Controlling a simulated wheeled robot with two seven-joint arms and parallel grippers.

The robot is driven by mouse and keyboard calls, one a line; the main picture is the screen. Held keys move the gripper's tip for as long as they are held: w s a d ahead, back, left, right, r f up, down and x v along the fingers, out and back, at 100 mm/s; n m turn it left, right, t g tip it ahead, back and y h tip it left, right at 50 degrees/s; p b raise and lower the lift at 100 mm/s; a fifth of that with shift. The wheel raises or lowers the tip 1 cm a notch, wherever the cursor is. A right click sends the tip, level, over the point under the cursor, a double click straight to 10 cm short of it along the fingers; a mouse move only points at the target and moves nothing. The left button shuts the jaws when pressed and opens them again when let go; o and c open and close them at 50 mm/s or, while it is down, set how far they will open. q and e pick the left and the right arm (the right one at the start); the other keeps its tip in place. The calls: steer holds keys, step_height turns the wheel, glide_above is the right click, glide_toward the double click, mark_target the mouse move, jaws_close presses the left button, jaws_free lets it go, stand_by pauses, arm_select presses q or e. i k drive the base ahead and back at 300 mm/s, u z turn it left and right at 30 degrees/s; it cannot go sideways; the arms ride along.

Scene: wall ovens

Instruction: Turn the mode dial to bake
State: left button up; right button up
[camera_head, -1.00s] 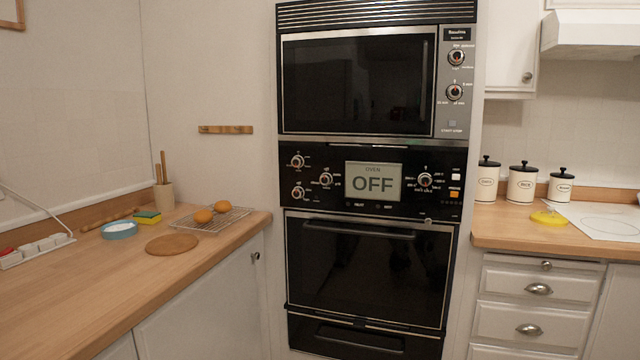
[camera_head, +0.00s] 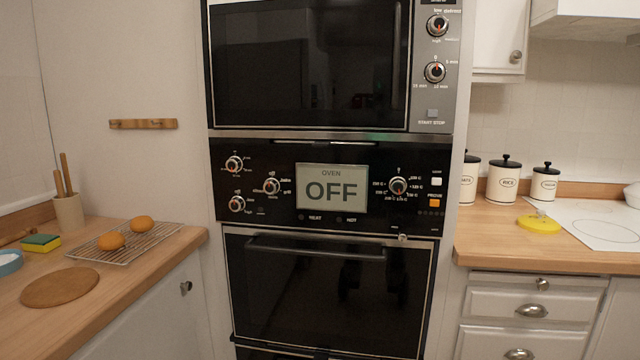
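The wall oven's black control panel (camera_head: 335,220) is in the middle of the view. Its display (camera_head: 331,188) reads "OVEN OFF". A dial (camera_head: 271,186) just left of the display has small labels around it; "off" shows at its top and the other words are hard to read. Two more dials, an upper one (camera_head: 234,164) and a lower one (camera_head: 237,204), sit further left. A temperature dial (camera_head: 398,186) with degree marks is right of the display. Neither of my grippers is in view.
A microwave (camera_head: 310,65) with two dials is above the panel, and the oven door with its handle (camera_head: 315,251) is below. Wooden counters flank the oven: a rack (camera_head: 138,246) with two orange fruits at left, canisters (camera_head: 504,180) at right. Nothing blocks the panel.

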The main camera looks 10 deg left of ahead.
mark_target(271, 185)
steer(key=u, duration=0.3)
steer(key=i, duration=0.85)
steer(key=u, duration=0.65)
